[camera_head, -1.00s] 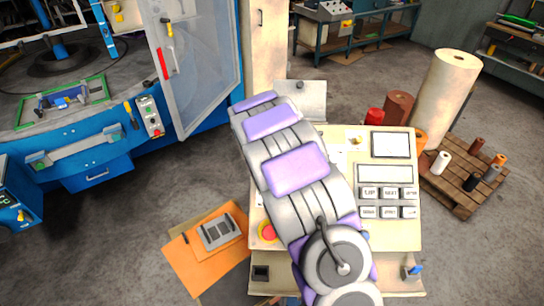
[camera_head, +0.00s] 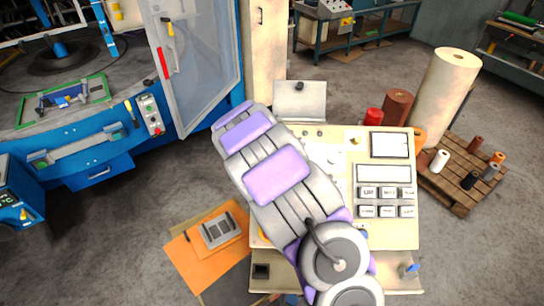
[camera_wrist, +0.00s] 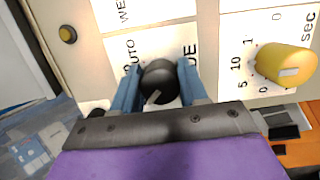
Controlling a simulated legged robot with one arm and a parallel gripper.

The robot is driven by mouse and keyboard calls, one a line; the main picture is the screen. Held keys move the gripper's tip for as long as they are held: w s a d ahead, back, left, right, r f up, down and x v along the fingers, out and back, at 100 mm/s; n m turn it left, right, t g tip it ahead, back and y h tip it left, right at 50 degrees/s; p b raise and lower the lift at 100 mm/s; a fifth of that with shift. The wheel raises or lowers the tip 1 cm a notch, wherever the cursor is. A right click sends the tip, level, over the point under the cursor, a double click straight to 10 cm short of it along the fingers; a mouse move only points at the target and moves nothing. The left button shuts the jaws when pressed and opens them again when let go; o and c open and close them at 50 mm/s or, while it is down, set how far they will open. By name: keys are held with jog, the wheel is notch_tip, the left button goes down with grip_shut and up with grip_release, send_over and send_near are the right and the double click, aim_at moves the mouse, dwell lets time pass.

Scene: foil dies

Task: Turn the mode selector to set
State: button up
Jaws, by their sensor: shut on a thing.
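A light pointer mark on the knob faces the lower left of the picture. My gripper (camera_wrist: 160,76) has its two blue fingers on either side of the knob, shut on it. The control panel (camera_head: 385,236) stands in front of me in the head view. There my arm hides the knob and the gripper.
A yellow knob (camera_wrist: 286,63) with a seconds scale sits right of the selector. A small yellow button (camera_wrist: 67,34) is at upper left. The panel also has a screen (camera_head: 390,145) and grey keys (camera_head: 388,193). An orange sheet (camera_head: 187,262) lies left of it.

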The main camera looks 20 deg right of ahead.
dwell(0.4)
jog(key=o, duration=1)
jog(key=shift+d, duration=0.1)
jog(key=shift+r, duration=0.1)
jog(key=v, duration=1.7)
jog(key=shift+s+a, duration=0.1)
jog(key=shift+a, duration=0.1)
jog(key=s+d+f+m+g+y+b, duration=0.15)
jog(key=s+m+b, duration=0.25)
jog(key=s, duration=0.5)
jog(key=s+f+m+g+b, duration=0.2)
jog(key=s+m+b, duration=0.15)
jog(key=s, duration=0.55)
jog(key=s+a+f+m+g+y+b, duration=0.1)
jog(key=s+a+f+b, duration=0.1)
jog(key=s, duration=0.5)
jog(key=s+a+f+m+g+y+b, duration=0.1)
jog(key=s+a+f+m+b, duration=0.1)
jog(key=s, duration=0.6)
jog(key=s+a+f+m+g+y+b, duration=0.1)
jog(key=s+a+f+m+b, duration=0.1)
jog(key=s, duration=0.5)
jog(key=shift+s+a+f+g+y+b, duration=0.1)
jog(key=shift+a+f+g+y+b, duration=0.1)
jog(key=shift+a+f+b, duration=0.25)
jog(key=shift+s+a+f+g+y+b, duration=0.1)
jog(key=shift+a+f+y+b, duration=0.05)
jog(key=shift+a+f+b, duration=0.3)
